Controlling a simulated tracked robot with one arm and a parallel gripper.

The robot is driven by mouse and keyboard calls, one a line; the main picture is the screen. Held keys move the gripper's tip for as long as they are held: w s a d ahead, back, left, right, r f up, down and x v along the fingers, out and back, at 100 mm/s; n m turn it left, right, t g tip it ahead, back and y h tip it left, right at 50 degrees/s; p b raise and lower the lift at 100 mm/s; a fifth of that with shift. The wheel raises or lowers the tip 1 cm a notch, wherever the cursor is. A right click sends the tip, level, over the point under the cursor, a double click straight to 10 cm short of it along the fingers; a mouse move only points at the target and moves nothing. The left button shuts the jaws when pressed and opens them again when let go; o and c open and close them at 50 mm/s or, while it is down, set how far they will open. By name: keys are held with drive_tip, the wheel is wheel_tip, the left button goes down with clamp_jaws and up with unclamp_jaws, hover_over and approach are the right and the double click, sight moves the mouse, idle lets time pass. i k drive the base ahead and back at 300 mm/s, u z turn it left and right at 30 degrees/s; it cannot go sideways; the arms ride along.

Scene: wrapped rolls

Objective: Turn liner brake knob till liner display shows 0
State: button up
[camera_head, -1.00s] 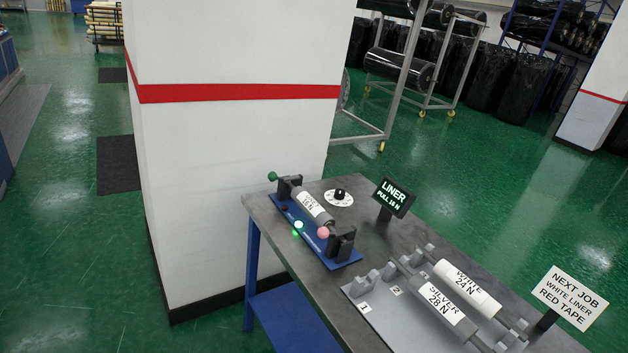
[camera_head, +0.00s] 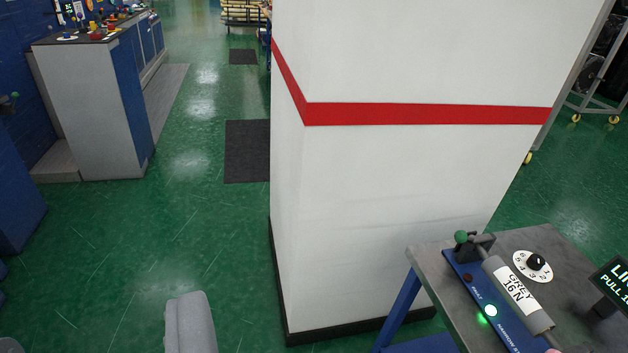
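The black knob (camera_head: 536,261) sits on a white round dial (camera_head: 525,272) on the grey table top (camera_head: 545,238) at the lower right. I take it for the liner brake knob. The liner display (camera_head: 612,282) is dark with green text and is cut by the right edge. Only "LIN" and "PULL 1" can be read. A grey roll labelled 16 N (camera_head: 517,288) lies on a blue holder (camera_head: 480,300) left of the dial. My gripper is not in view.
A large white pillar (camera_head: 400,180) with a red stripe stands left of and behind the table. Open green floor (camera_head: 200,240) lies to the left, with a dark mat (camera_head: 247,150) and a grey and blue cabinet (camera_head: 90,110). A grey rounded piece (camera_head: 190,322) shows at the bottom.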

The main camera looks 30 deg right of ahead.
sight(535, 262)
drive_tip(key=i, duration=2.1)
drive_tip(key=z, duration=3.35)
drive_tip(key=i, duration=1)
drive_tip(key=u, duration=0.1)
